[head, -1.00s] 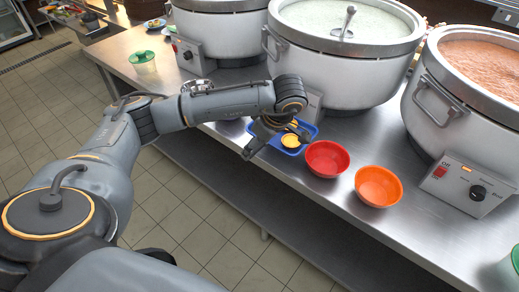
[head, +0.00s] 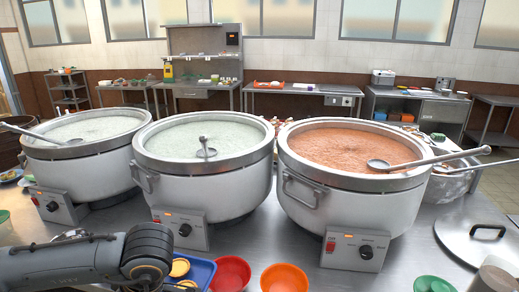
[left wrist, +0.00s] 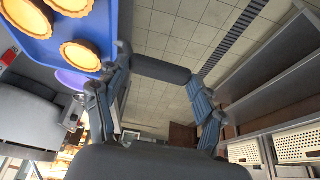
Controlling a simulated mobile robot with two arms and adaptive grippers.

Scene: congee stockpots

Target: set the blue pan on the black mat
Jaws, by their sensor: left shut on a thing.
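The blue pan (head: 201,270), a shallow tray holding round yellow-orange tarts, shows at the bottom edge of the head view, partly hidden by my left arm. It fills the top left corner of the left wrist view (left wrist: 108,22), its edge against a fingertip. In the head view this gripper is hidden behind my arm or below the frame. No black mat can be made out. My right gripper is not in view.
A red bowl (head: 231,274) and an orange bowl (head: 284,279) stand right of the pan. Three large stockpots (head: 205,180) line the counter behind. A pot lid (head: 478,240) lies at the right, near a green bowl (head: 434,284). A purple item (left wrist: 72,80) is beside the pan.

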